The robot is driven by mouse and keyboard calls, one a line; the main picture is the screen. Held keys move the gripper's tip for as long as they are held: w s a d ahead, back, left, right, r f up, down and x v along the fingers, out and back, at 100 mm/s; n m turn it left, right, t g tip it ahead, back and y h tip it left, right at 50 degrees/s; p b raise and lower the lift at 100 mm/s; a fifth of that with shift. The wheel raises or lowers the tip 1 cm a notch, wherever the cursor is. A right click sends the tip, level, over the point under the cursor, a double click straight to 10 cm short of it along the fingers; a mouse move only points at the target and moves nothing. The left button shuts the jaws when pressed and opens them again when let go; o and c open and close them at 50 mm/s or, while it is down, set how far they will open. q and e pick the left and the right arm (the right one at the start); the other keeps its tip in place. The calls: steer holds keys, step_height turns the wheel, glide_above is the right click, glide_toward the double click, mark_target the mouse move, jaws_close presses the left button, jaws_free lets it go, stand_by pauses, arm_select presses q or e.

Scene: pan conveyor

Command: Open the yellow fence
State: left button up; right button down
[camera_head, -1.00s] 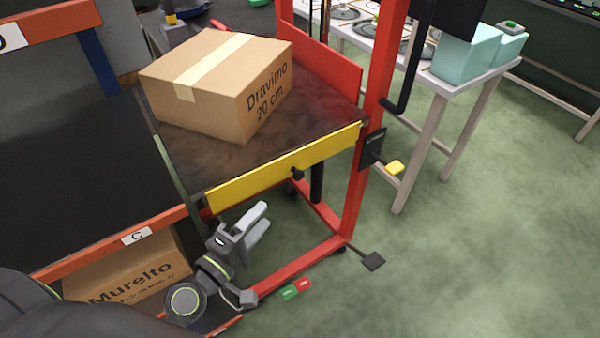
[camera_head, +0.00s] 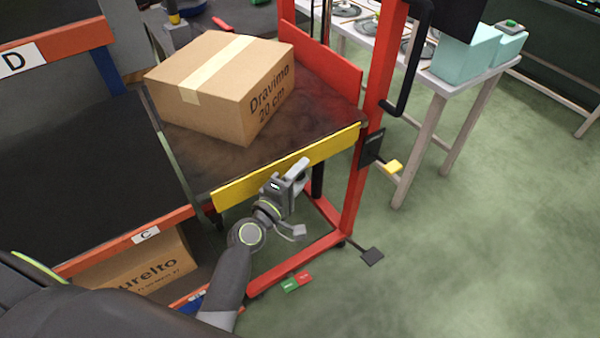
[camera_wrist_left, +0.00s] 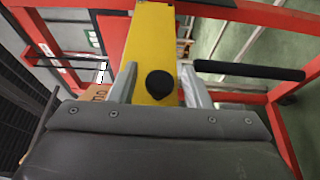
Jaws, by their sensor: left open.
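The yellow fence (camera_head: 240,188) is a flat bar along the near edge of the dark cart top, and it stands upright there. In the left wrist view the fence (camera_wrist_left: 150,45) runs away from me with a round black knob (camera_wrist_left: 159,84) on it. My left gripper (camera_head: 299,174) is in front of the fence in the head view and covers the knob there. In the left wrist view the open fingers of the gripper (camera_wrist_left: 159,88) lie on either side of the knob. I cannot tell whether they touch it. My right gripper is not in view.
A cardboard box (camera_head: 215,85) sits on the cart top (camera_head: 310,115). The cart's red frame (camera_head: 355,190) rises right of the fence. A black rack shelf (camera_head: 80,180) is at left. A light table (camera_head: 450,85) stands behind. Green floor is clear at right.

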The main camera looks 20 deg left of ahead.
mark_target(300, 157)
arm_select(q)
jaws_close()
stand_by(0.3)
